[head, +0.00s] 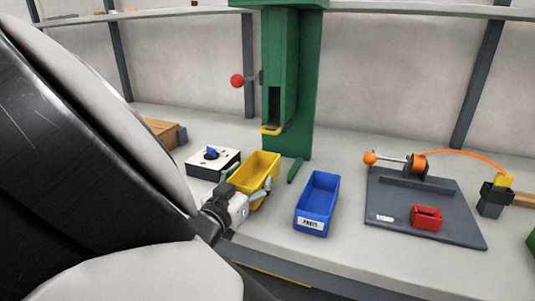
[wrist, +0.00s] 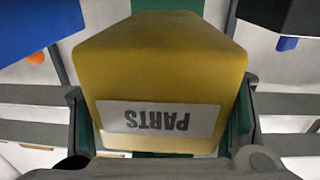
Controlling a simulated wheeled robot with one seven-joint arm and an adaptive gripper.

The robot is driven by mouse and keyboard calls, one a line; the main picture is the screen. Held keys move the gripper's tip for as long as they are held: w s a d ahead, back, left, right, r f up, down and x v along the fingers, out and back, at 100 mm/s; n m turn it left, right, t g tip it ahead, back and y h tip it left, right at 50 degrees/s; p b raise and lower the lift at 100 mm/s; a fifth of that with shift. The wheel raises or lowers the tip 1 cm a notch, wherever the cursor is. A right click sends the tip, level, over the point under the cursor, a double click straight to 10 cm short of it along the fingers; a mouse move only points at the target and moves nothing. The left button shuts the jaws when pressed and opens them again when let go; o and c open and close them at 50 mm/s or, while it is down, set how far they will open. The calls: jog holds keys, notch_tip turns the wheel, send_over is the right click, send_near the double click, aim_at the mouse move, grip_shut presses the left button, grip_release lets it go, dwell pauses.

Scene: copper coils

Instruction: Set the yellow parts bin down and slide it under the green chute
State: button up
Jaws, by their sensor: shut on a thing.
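The yellow parts bin (head: 262,163) is on or just above the bench, in front of the green chute (head: 305,90); I cannot tell if its base touches. The chute's yellow-lipped mouth (head: 271,131) is above and beyond the bin's far end. My gripper (head: 250,193) is shut on the bin's near end, one finger along each side. In the wrist view the bin (wrist: 160,65) fills the middle, its white PARTS label upside down, between the gripper's fingers (wrist: 162,112). The bin looks empty inside, though its floor is partly hidden.
A green foot (head: 295,171) juts forward from the chute.

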jog(key=shift+f+b, duration=1.75)
jog(key=shift+b, duration=0.15)
jog(key=shift+f, duration=0.1)
jog(key=o, duration=1.3)
jog(key=shift+c, duration=0.2)
jog(key=shift+s, duration=0.2)
jog(key=p+v, duration=0.7)
jog(key=v, duration=0.4)
jog(key=shift+s+a, duration=0.2)
jog(key=shift+s, duration=0.1)
